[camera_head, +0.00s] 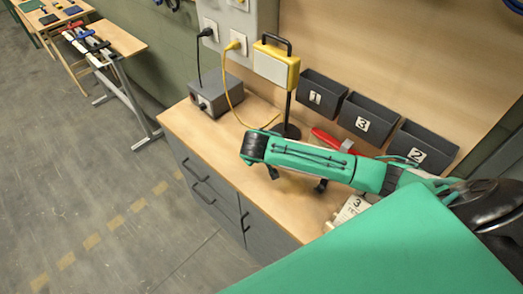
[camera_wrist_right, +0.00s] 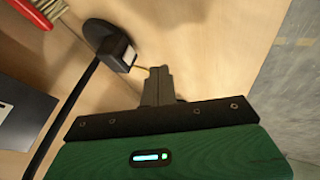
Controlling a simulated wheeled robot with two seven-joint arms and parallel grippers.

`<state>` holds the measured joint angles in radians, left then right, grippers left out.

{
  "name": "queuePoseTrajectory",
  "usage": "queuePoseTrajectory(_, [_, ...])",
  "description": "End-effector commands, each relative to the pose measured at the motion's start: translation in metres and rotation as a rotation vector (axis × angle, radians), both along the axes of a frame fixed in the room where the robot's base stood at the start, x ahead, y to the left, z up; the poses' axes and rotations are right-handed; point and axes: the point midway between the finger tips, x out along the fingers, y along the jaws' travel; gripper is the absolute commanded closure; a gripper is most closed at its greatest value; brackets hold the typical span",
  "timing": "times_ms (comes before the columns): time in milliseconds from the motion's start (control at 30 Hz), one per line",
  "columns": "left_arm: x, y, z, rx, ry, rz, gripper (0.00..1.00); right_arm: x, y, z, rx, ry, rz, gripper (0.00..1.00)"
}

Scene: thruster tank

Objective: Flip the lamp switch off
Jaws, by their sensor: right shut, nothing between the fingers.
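The lamp (camera_head: 275,66) is a yellow box with a pale front panel and a black handle, on a thin black pole. Its round black base (camera_head: 290,131) stands on the bench, partly behind my right forearm. In the right wrist view the base (camera_wrist_right: 97,31) shows with a small black block with a light grey face (camera_wrist_right: 128,56), probably the switch; its lever position is too small to tell. My right gripper (camera_wrist_right: 159,72) is shut and empty, its fingertips apart from this block in the picture. In the head view its fingertips are hard to make out. My left gripper is not in view.
Dark bins numbered 1 (camera_head: 315,97), 3 (camera_head: 362,124) and 2 (camera_head: 417,154) line the back. A grey box (camera_head: 222,96) stands left. Yellow and black cords hang from the wall panel (camera_head: 238,17).

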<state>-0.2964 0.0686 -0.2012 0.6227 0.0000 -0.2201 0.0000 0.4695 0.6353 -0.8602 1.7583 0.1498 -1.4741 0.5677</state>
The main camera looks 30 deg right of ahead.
Motion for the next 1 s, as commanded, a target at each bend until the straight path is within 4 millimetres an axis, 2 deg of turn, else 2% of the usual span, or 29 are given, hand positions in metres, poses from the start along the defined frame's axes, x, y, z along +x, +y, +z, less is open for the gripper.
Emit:
queuePoseTrajectory(100, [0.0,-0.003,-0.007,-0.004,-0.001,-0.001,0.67,-0.01,0.009,0.01,0.002,-0.001,0.002,1.0])
queuePoseTrajectory(333, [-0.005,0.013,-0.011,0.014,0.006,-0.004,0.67,-0.02,0.017,0.023,0.001,0.0,0.0,1.0])
queuePoseTrajectory(1000, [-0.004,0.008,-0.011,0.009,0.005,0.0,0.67,-0.021,0.018,0.025,0.0,0.001,0.0,1.0])
